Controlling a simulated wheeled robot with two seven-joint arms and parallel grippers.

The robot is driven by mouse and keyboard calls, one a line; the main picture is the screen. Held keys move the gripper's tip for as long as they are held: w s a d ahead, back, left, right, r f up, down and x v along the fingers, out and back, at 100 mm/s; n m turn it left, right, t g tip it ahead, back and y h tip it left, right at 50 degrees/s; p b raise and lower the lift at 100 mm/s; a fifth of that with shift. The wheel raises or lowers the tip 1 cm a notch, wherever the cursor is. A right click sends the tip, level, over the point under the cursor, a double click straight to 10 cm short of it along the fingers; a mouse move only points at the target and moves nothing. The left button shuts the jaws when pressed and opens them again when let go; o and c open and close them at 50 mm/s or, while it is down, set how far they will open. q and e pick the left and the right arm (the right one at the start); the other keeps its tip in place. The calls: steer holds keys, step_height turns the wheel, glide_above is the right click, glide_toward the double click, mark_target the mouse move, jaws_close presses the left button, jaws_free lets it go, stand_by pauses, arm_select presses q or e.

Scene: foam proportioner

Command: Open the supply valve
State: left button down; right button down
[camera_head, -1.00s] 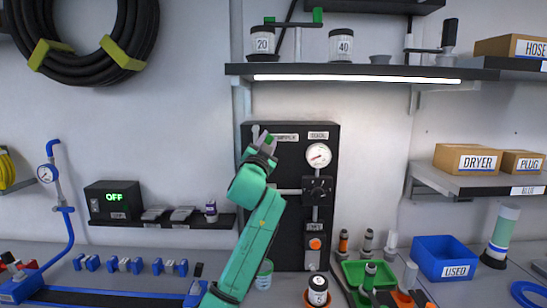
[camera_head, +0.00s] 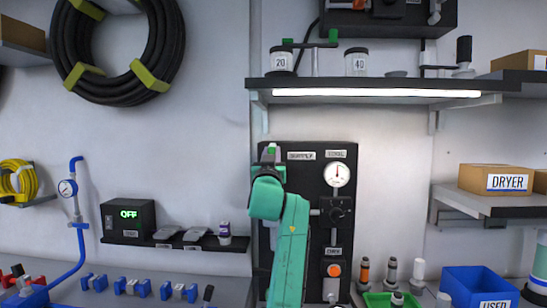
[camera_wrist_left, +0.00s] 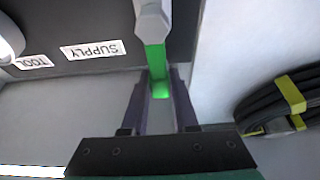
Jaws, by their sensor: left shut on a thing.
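The supply valve has a green lever handle (camera_head: 271,151) at the upper left of the black panel (camera_head: 294,208), beside the SUPPLY label (camera_head: 301,156). In the left wrist view the handle (camera_wrist_left: 157,68) runs from a pale grey valve part (camera_wrist_left: 152,22) down between my fingers. My left gripper (camera_wrist_left: 159,100) is shut on this handle. In the head view my left gripper (camera_head: 268,162) is upright at the panel's left edge, and my arm hides the panel's lower left. My right gripper is not in view.
A lit shelf (camera_head: 375,84) juts out above. A small shelf with an OFF display box (camera_head: 129,221) is at left. A hose coil (camera_head: 118,55) hangs upper left.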

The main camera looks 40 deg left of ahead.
arm_select(q)
steer(key=shift+w+f, duration=0.15)
steer(key=shift+f, duration=0.2)
steer(key=c, duration=0.8)
jaws_free()
steer(key=shift+o, duration=0.6)
steer(key=shift+r, duration=0.2)
steer(key=b+v, duration=0.5)
steer(key=v, duration=0.9)
steer(key=shift+s+d+b, duration=0.2)
steer(key=shift+s+b, duration=0.1)
steer(key=shift+b, duration=0.1)
